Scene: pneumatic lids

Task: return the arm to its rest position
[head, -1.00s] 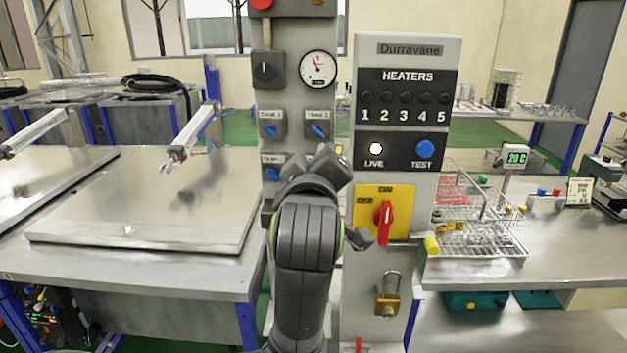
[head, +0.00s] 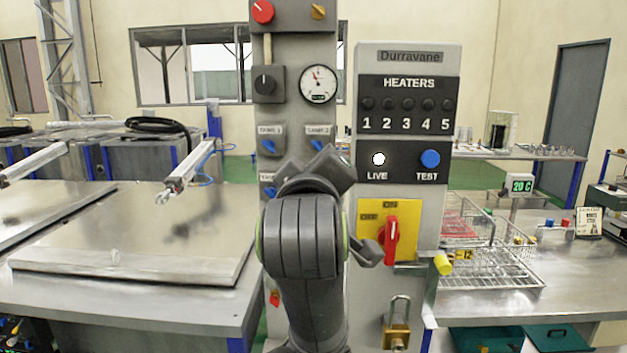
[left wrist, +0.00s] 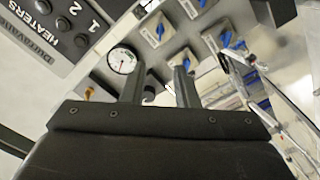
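My left arm comes up from the bottom middle of the head view, in front of the grey control column. Its gripper (head: 322,168) is by the column's blue-handled switches and partly hidden behind my own wrist. In the left wrist view the two dark fingers (left wrist: 158,88) stand apart with nothing between them. The pressure gauge (left wrist: 122,60) and blue switches (left wrist: 158,28) show beyond them. I cannot tell the exact distance to the column. My right gripper is in neither view.
The heater panel (head: 410,57) with a red rotary handle (head: 391,242) on a yellow plate and a brass padlock (head: 396,335) stands close right of my arm. A metal lid (head: 140,235) lies at left. Wire baskets (head: 490,268) stand on the right bench.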

